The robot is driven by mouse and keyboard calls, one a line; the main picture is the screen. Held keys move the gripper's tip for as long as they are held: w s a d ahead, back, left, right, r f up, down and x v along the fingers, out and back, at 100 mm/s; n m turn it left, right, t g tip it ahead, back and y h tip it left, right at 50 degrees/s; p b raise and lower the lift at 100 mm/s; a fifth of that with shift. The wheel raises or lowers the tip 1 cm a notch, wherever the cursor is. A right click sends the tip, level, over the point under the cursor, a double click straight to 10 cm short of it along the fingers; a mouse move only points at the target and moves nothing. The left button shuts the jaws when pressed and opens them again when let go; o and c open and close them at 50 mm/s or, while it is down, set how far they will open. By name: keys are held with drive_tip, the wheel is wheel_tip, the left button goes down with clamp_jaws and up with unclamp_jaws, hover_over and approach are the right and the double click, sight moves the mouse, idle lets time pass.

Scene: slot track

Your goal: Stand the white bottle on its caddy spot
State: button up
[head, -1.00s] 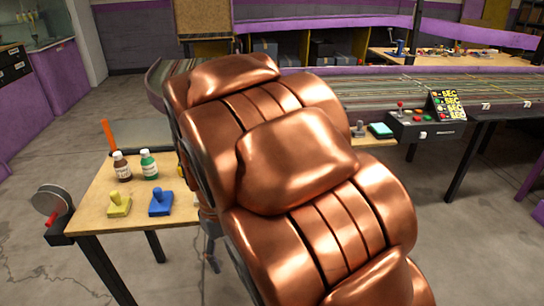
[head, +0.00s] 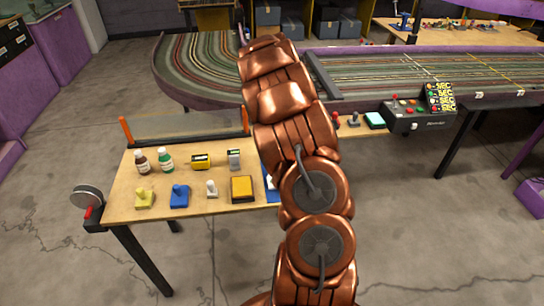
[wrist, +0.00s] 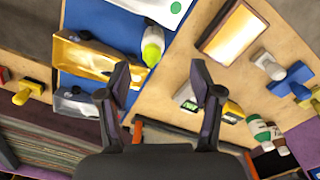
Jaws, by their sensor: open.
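In the wrist view, a small bottle with white and yellow-green parts (wrist: 152,46) is on the blue mat (wrist: 110,27), near a white sheet. It lies just beyond the fingertips of my gripper (wrist: 160,70), between their lines and apart from them. The gripper is open and empty. A gold tray-like holder (wrist: 80,58) with dark parts sits left of the bottle; I cannot tell whether it is the caddy.
Brown (head: 141,161) and green (head: 165,160) bottles stand on the wooden table (head: 118,203), with yellow (head: 144,198), blue (head: 179,196) and white (head: 211,189) stamps and a yellow pad (head: 242,188). A control box (head: 418,118) is at right. The slot track (head: 190,65) lies behind.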

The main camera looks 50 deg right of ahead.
drive_tip(key=shift+w+d+r, duration=0.15)
drive_tip(key=shift+d, duration=0.4)
drive_tip(key=shift+d+f+p, duration=0.2)
drive_tip(key=shift+f+p, duration=0.2)
drive_tip(key=shift+f, duration=0.1)
drive_tip(key=shift+w+a+f+p, duration=0.1)
drive_tip(key=shift+f+p, duration=0.75)
drive_tip(key=shift+f, duration=0.95)
drive_tip(key=shift+w+a+f+p, duration=0.1)
drive_tip(key=shift+f+p, duration=0.7)
drive_tip(key=shift+f, duration=0.95)
drive_tip(key=shift+c, duration=0.2)
clamp_jaws()
